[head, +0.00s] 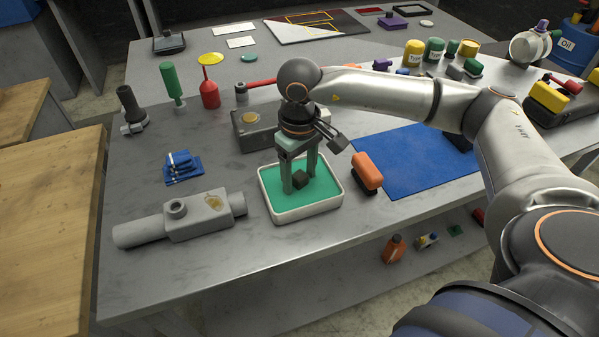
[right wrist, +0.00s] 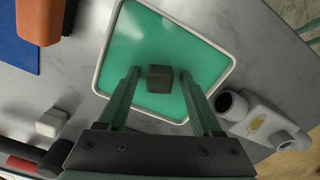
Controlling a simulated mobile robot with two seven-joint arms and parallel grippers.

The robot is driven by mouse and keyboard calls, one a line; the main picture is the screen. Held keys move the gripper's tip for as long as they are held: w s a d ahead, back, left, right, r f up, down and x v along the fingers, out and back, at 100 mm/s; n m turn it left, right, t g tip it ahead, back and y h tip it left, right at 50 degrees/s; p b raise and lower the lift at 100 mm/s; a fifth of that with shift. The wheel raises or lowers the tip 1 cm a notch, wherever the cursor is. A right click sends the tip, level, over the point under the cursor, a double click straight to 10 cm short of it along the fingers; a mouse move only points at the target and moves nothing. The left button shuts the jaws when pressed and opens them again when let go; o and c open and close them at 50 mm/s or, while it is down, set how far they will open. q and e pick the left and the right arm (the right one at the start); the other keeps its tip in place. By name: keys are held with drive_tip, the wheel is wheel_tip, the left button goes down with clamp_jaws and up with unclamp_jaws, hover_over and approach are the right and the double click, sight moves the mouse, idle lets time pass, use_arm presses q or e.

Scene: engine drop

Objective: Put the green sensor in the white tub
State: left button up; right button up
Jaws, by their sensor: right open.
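The white tub (head: 268,205) stands on the grey workbench, with a white rim and a flat green inside; it also shows in the right wrist view (right wrist: 98,72). A small dark block (head: 301,181) is inside the tub's outline, between my fingers; it also shows in the right wrist view (right wrist: 160,79). It looks dark grey rather than clearly green, so I cannot tell whether it is the green sensor. My right gripper (head: 300,182) points down over the tub, open, with a finger on each side of the block and gaps between. My left gripper is not in view.
An orange-topped brush (head: 367,172) lies right of the tub, beside a blue mat (head: 415,172). A grey pipe fitting (head: 195,217) lies to the left, near blue clips (head: 182,167). A grey box (head: 252,131) stands behind. The bench's front strip is clear.

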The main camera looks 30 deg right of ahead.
sight(299, 175)
wheel_tip(299, 175, up, 12)
drive_tip(key=b, duration=0.1)
